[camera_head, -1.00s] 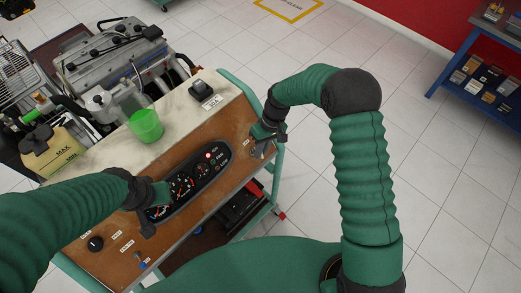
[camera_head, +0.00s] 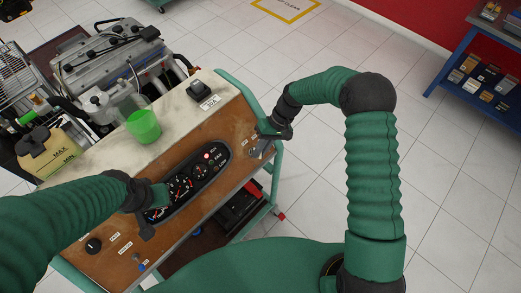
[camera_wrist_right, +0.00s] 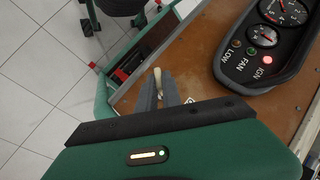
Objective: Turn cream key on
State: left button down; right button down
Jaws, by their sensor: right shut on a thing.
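The cream key (camera_wrist_right: 157,76) shows in the right wrist view as a small pale stem at the right edge of the brown control panel (camera_wrist_right: 196,55). My right gripper (camera_wrist_right: 159,92) is shut on it, with a dark finger on each side. In the head view my right gripper (camera_head: 258,151) is at the panel's right end, and its fingers hide the key. My left gripper (camera_head: 147,230) hangs over the lower left of the black gauge cluster (camera_head: 222,150); its jaw opening cannot be made out. A red lamp (camera_wrist_right: 268,59) beside the IGN label is lit.
A green cup (camera_head: 143,126) and a black rocker switch (camera_head: 199,90) are on the pale top. A black knob (camera_head: 94,245) is at the panel's lower left. An engine (camera_head: 115,55) stands behind. Open tiled floor lies right of the cart.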

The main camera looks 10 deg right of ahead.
jog(key=c, duration=1.5)
grip_release()
jog(key=shift+w+d, duration=0.1)
jog(key=shift+w, duration=0.15)
jog(key=shift+s, duration=0.1)
jog(key=shift+d+r, duration=0.1)
jog(key=shift+r, duration=0.1)
jog(key=b+v, duration=0.2)
jog(key=v, duration=1.4)
jog(key=shift+d, duration=0.1)
jog(key=s+f+t+h, duration=0.1)
jog(key=s+h, duration=0.1)
jog(key=s, duration=0.4)
jog(key=s+f+t+h, duration=0.1)
jog(key=s+f+t, duration=0.1)
jog(key=s, duration=0.4)
jog(key=s+f+m+t+h, duration=0.1)
jog(key=s+h, duration=0.1)
jog(key=s, duration=0.4)
jog(key=shift+s+d+f+t+h, duration=0.15)
jog(key=shift+s+d+t+h, duration=0.15)
jog(key=shift+s+d, duration=0.1)
